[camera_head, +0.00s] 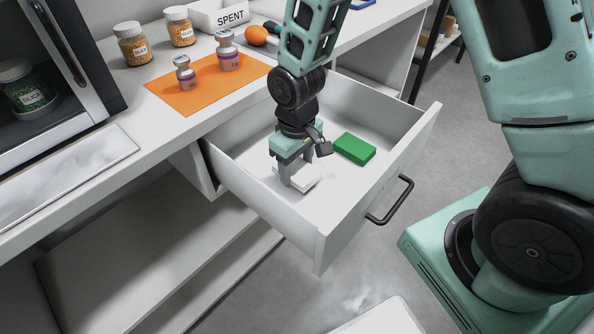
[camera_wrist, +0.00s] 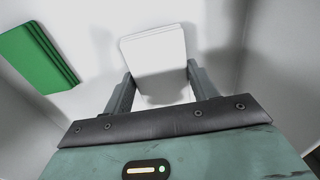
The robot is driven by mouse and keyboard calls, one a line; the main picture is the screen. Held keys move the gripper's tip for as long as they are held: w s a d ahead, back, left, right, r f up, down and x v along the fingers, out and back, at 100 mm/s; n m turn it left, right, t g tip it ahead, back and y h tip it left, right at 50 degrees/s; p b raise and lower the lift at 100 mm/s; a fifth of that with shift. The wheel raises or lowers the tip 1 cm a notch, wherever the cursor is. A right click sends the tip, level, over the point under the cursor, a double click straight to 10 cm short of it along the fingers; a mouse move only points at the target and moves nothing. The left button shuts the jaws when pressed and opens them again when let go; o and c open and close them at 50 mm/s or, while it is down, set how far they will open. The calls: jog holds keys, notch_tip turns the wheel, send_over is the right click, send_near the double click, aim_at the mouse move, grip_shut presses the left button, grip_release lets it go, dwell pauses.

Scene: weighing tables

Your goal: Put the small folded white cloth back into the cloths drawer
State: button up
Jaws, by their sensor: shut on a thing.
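The small folded white cloth (camera_head: 305,181) is between the fingers of my gripper (camera_head: 298,184), inside the open drawer (camera_head: 377,192). In the wrist view the cloth (camera_wrist: 154,50) shows as a pale folded block between the two fingers of my gripper (camera_wrist: 160,82), which are shut on it. The cloth is low over the drawer floor; I cannot tell whether it touches it. A green folded cloth (camera_head: 354,148) lies on the drawer floor to the right, and it also shows at the upper left of the wrist view (camera_wrist: 32,58).
Jars with orange contents (camera_head: 132,45) and a white bin marked SPENT (camera_head: 205,17) are farther back. The drawer walls enclose my gripper; bare floor shows around the green cloth.

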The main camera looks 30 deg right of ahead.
jog(key=shift+f, duration=1.1)
jog(key=shift+f, duration=0.15)
jog(key=o, duration=1.1)
